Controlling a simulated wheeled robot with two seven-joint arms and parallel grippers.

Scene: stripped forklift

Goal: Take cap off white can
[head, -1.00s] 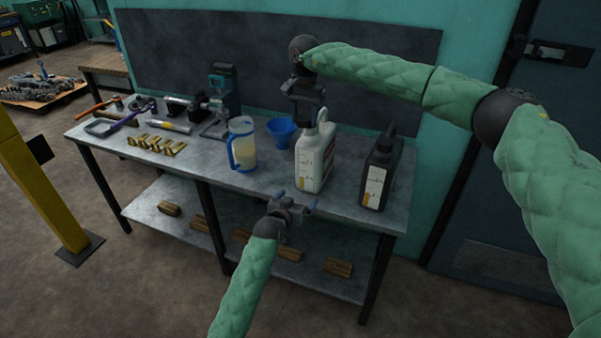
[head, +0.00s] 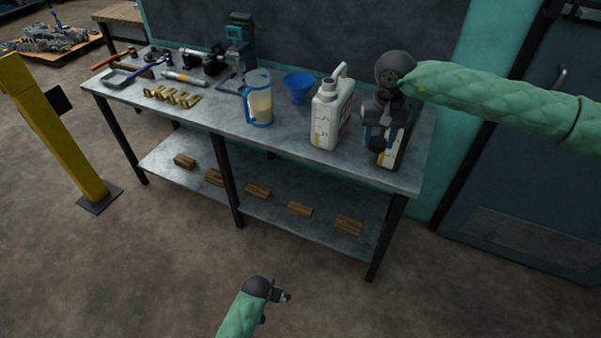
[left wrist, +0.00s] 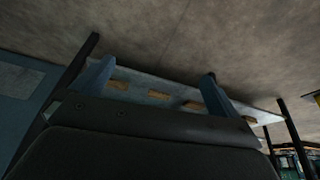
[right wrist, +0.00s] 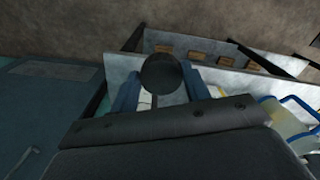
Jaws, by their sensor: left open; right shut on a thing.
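The white can (head: 326,122) stands upright on the workbench, its handle at the top. Its neck looks uncapped, with a dark top. The cap is apart from the white can. My left gripper (head: 283,296) is low in front of the bench, away from the cans. Its fingers are apart and empty in the left wrist view (left wrist: 157,85).
The workbench (head: 225,118) also holds a blue-handled jug (head: 258,100), a blue funnel (head: 299,87), brass pieces (head: 172,96) and tools. Wooden blocks (head: 299,209) lie on the lower shelf. A yellow post (head: 50,130) stands at left. The floor in front is clear.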

